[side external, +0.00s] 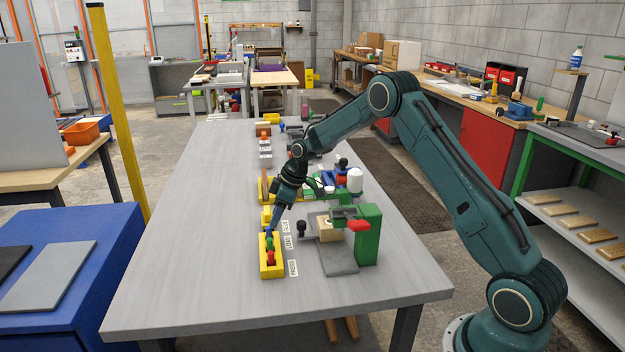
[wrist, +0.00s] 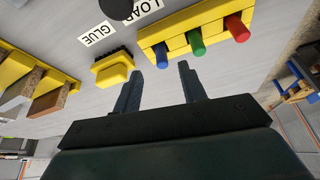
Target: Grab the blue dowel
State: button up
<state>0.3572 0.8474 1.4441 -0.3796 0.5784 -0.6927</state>
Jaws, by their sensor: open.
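The blue dowel (wrist: 160,60) stands in a yellow holder (wrist: 182,21) beside a green dowel (wrist: 195,43) and a red dowel (wrist: 237,28). In the wrist view it shows between the tips of my open gripper (wrist: 161,68), nearer the left finger. I cannot tell whether the fingers reach around it. In the side view my gripper (side external: 269,230) points down at the far end of the yellow holder (side external: 271,272), and its tip partly hides the blue dowel. The jaws hold nothing.
A yellow block with black bristles (wrist: 113,69) lies left of the holder in the wrist view. A yellow rack (wrist: 60,73) with wooden pieces is further left. A green press (side external: 368,236) stands right of the holder. The table's left side (side external: 190,230) is clear.

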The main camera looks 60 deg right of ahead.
aim_at(269, 235)
jog(key=shift+a+x, duration=0.2)
jog(key=shift+x, duration=2.4)
grip_shut()
